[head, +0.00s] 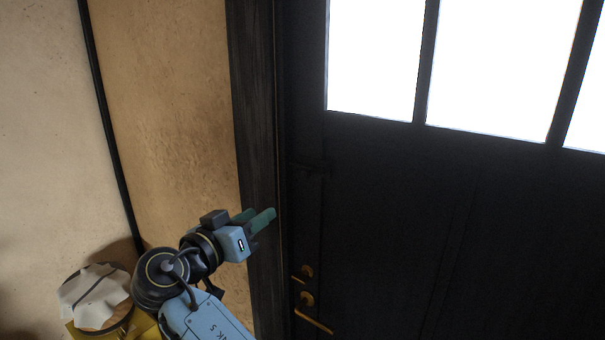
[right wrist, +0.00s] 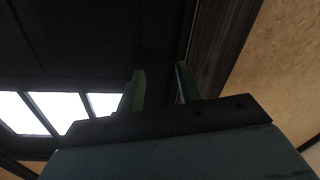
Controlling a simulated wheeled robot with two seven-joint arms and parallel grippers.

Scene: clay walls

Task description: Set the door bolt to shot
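The dark door (head: 400,220) stands closed in its frame in the head view. A dark bolt (head: 308,167) sits at the door's left edge, below the window panes and above the brass handle. It is hard to make out against the black wood, and I cannot tell its position. My right gripper (head: 262,213) is in front of the door frame, below and left of the bolt, apart from it. In the right wrist view my right gripper (right wrist: 160,70) has its two green fingers apart with nothing between them. My left gripper is not in view.
A brass handle (head: 315,320) and a brass lock fitting (head: 303,273) are low on the door. The dark door post (head: 257,120) meets a clay wall (head: 165,110). A cloth-covered round container (head: 97,297) stands at the lower left.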

